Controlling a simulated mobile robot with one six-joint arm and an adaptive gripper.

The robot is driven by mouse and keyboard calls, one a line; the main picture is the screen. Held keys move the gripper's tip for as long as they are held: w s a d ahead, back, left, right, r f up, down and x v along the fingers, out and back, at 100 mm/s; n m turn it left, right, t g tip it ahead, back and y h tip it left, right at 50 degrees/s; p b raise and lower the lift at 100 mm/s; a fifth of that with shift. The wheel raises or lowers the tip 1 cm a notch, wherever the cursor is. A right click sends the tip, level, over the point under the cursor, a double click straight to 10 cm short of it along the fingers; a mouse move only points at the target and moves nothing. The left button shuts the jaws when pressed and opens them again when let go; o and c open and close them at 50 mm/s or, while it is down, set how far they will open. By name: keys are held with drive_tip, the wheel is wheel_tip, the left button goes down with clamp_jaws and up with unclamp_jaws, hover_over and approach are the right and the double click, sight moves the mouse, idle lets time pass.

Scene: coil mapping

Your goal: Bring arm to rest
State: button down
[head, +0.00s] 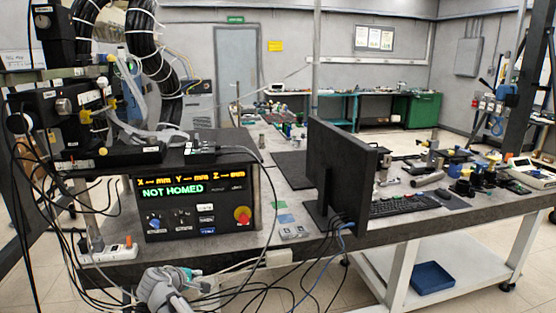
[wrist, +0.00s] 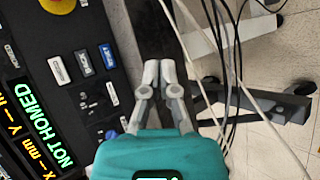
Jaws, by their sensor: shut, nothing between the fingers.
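My gripper (wrist: 158,68) shows in the wrist view with its two grey fingers together and nothing between them. Its teal body (wrist: 150,158) fills the bottom of that view. In the head view, a grey and teal part of my arm (head: 165,288) shows low at the left, in front of the bench edge, below the control box. I cannot make out the fingers there. The control box (head: 220,228) reads "NOT HOMED" in green. In the wrist view the box (wrist: 85,100) lies to the left of my fingers, apart from them.
Loose cables (head: 290,285) hang in front of the bench beside my arm; white and black cables (wrist: 225,60) run right of my fingers in the wrist view. A monitor (head: 338,165) and keyboard (head: 404,205) stand on the bench. A blue tray (head: 432,278) sits on the lower shelf.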

drive_tip(key=s+d+f+m+g, duration=0.1)
drive_tip(key=d+f+m+g, duration=0.25)
drive_tip(key=d, duration=0.85)
drive_tip(key=s+d+f+m+g, duration=0.15)
drive_tip(key=d+m, duration=0.25)
drive_tip(key=d, duration=0.8)
drive_tip(key=s+d+f+m+g+y, duration=0.2)
drive_tip(key=s+d+m+g, duration=0.15)
drive_tip(key=s+d, duration=0.4)
drive_tip(key=s+d+f+m+g+y, duration=0.2)
drive_tip(key=s+d+m, duration=0.25)
drive_tip(key=d, duration=0.65)
wheel_tip(320, 180, up, 14)
drive_tip(key=p, duration=1.4)
drive_tip(key=shift+s+a+r, duration=0.15)
drive_tip(key=shift+n, duration=0.25)
